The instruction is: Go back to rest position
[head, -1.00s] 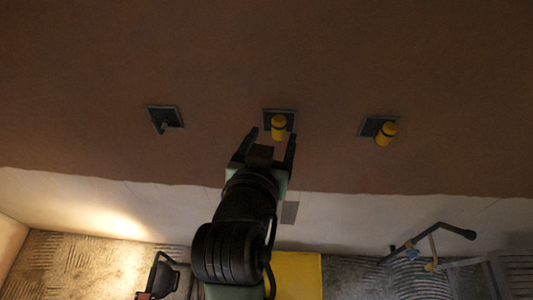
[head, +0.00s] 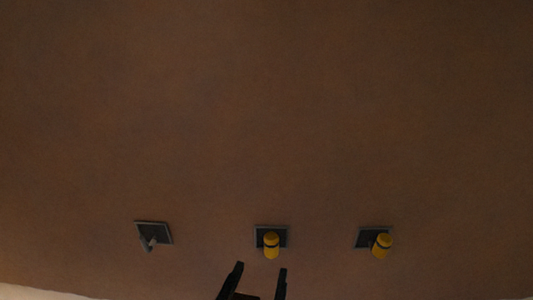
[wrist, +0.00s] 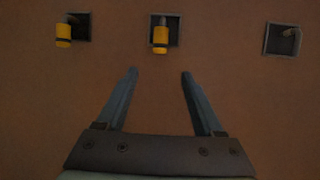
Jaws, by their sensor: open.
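My gripper (head: 260,269) shows at the bottom edge of the head view, its two dark fingers apart and nothing between them. In the wrist view my gripper (wrist: 159,72) is also open and empty. The fingers point toward the middle wall plate (head: 286,237), which carries a yellow cylinder with a dark band (head: 271,246). That yellow cylinder (wrist: 160,38) stands just beyond the fingertips in the wrist view, apart from them. Most of my arm is out of the head view.
A brown plaster wall (head: 270,120) fills the head view. A right plate (head: 364,238) carries another yellow cylinder (head: 382,246). A left plate (head: 154,227) has a bare grey peg (head: 149,244). The wall above the plates is clear.

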